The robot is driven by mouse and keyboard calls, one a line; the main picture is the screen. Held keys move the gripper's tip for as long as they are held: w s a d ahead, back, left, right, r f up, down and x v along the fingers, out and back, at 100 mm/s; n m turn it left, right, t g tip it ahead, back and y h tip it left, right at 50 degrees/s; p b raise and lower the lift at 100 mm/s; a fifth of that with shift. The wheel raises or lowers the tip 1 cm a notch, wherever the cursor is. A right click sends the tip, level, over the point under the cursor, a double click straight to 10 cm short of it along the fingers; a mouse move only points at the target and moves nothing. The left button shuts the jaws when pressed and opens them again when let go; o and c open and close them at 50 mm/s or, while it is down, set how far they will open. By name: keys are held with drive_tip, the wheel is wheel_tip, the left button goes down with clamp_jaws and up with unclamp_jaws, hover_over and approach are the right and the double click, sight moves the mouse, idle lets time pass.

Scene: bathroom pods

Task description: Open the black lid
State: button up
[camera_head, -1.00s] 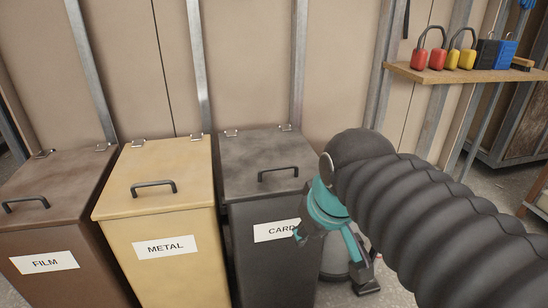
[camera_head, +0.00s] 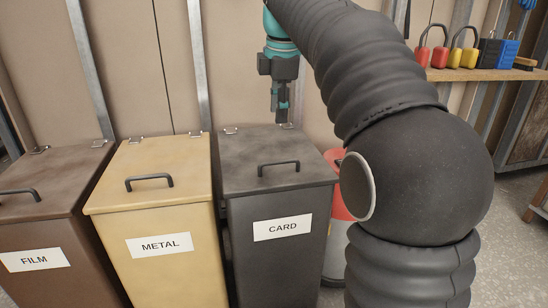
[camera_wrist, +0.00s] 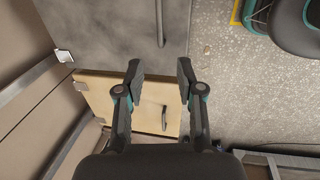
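The black lid (camera_head: 262,155) is shut flat on the dark bin labelled CARD. Its dark bar handle (camera_head: 278,168) is near the front edge, and two hinges sit at the back. My gripper (camera_head: 281,117) points down and appears above the back of this lid, apart from the handle. In the wrist view my gripper (camera_wrist: 160,70) has its two fingers spread with nothing between them. The black lid (camera_wrist: 112,25) and its handle (camera_wrist: 160,22) show at the top of that view.
The yellow METAL bin (camera_head: 155,185) stands left of the black one, and the brown FILM bin (camera_head: 45,190) farther left. A red-topped container (camera_head: 337,185) is partly hidden behind my arm. A wooden shelf (camera_head: 485,75) with padlocks is at the right.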

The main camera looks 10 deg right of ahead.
sight(276, 162)
drive_tip(key=w+f+b, duration=0.1)
drive_tip(key=f, duration=0.3)
drive_tip(key=f+b, duration=0.1)
drive_tip(key=f, duration=0.4)
drive_tip(key=w+f+b, duration=0.1)
drive_tip(key=f, duration=0.3)
drive_tip(key=shift+w+f+b, duration=0.15)
drive_tip(key=shift+w+b, duration=0.15)
drive_tip(key=shift+b, duration=0.05)
clamp_jaws()
